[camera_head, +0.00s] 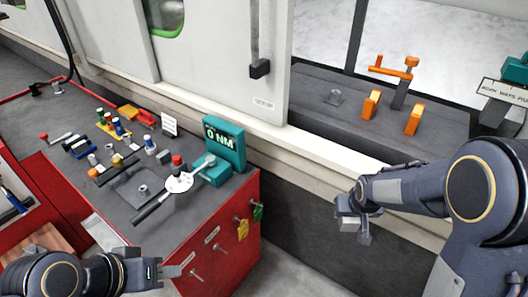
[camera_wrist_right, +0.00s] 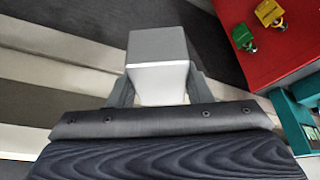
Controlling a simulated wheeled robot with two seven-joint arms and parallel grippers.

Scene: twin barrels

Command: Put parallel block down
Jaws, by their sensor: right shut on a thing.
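The parallel block is a plain light-grey metal block (camera_wrist_right: 157,65), held between the fingers of my right gripper (camera_wrist_right: 155,92). In the head view my right gripper (camera_head: 352,222) is at the right, with the block (camera_head: 346,224) at its tip, in front of the machine's lower front and right of the red cabinet. The block hangs in the air, clear of the bench. My left gripper (camera_head: 176,272) is at the bottom left, beside the cabinet's front. Its fingers look apart, with nothing seen between them.
The dark bench top (camera_head: 115,195) on the red cabinet (camera_head: 215,235) holds several small tools, a teal torque display (camera_head: 224,146) and a wrench. Yellow and green tags (camera_head: 243,229) hang on its side. Orange-jawed fixtures (camera_head: 413,119) stand inside the open machine.

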